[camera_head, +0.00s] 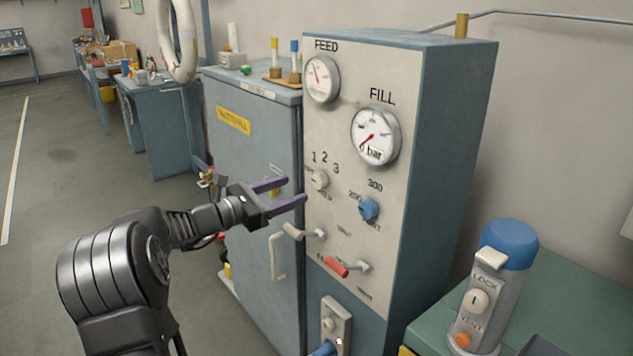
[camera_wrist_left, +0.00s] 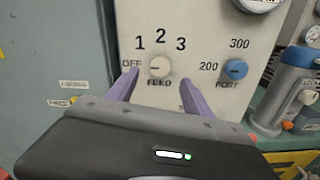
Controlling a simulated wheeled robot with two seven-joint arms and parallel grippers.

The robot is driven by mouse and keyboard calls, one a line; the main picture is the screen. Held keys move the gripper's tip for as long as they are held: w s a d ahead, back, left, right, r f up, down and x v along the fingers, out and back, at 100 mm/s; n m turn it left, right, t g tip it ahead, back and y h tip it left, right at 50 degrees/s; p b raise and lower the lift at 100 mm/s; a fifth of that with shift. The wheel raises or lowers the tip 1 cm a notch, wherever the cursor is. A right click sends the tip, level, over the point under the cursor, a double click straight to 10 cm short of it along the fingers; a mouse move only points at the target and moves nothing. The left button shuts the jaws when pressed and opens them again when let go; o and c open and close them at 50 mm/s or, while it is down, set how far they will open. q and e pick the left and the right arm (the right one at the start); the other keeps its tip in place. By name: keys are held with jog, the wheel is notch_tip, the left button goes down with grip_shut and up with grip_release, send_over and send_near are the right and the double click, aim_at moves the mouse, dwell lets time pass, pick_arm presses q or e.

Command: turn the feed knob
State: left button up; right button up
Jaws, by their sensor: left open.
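The feed knob (camera_head: 320,180) is a small cream knob on the pale front panel (camera_head: 345,225), below the FEED gauge (camera_head: 322,78). In the left wrist view the feed knob (camera_wrist_left: 159,66) has OFF, 1, 2 and 3 around it and FEED beneath. My left gripper (camera_head: 296,190) is open and empty, its two purple fingers pointing at the panel. In the left wrist view the fingers (camera_wrist_left: 160,85) lie to either side of the knob, lower in the picture and apart from it. My right gripper is not in view.
A blue port knob (camera_head: 369,208) is to the right of the feed knob. Two levers, one white (camera_head: 293,231) and one red-handled (camera_head: 337,266), stick out below. The FILL gauge (camera_head: 376,135) is above. A blue-capped cylinder (camera_head: 496,285) stands at right on a green surface.

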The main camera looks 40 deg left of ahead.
aim_at(317, 181)
pick_arm(q)
jog(key=shift+p+x, duration=0.8)
jog(key=shift+x, duration=3.2)
jog(key=shift+s, duration=0.1)
grip_shut()
